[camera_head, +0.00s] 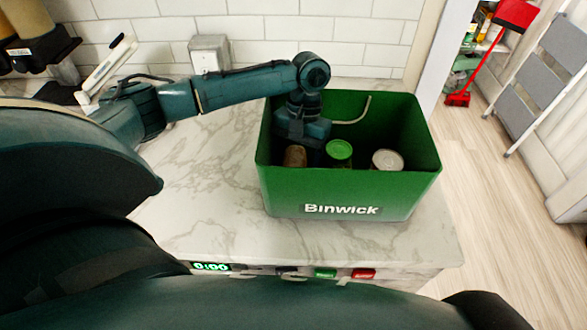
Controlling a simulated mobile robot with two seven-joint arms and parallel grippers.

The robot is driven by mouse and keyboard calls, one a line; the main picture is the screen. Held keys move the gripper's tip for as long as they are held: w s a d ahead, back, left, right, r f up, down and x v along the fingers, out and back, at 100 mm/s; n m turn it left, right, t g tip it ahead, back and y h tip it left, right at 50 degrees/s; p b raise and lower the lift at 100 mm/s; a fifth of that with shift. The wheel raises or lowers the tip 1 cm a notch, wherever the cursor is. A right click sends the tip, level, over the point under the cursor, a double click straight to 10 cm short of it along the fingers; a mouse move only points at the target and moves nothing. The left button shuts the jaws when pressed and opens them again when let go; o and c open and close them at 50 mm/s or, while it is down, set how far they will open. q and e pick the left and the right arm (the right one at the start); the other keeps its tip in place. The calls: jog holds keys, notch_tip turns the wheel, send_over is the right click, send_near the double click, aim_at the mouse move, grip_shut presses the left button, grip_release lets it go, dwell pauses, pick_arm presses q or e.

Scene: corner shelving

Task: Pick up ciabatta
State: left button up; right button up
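A small brown, rounded thing (295,157), which looks like the ciabatta, is inside the green Binwick bin (290,198), near its front left corner. My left arm comes in from the left over the counter and bends down into the bin. My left gripper (303,138) is just above and behind the brown thing. Its fingertips are dark and partly hidden, so I cannot tell whether they are open or touch it. My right gripper is not in view.
A green-lidded jar (339,152) and a can with a pale lid (387,160) stand in the bin to the right. The bin's walls surround my gripper. The marble counter (210,215) left of the bin is clear. A grey box (209,53) is by the tiled wall.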

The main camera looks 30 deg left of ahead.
pick_arm(q)
jog(key=shift+s+f, duration=0.15)
jog(key=shift+f, duration=0.4)
jog(key=c, duration=1)
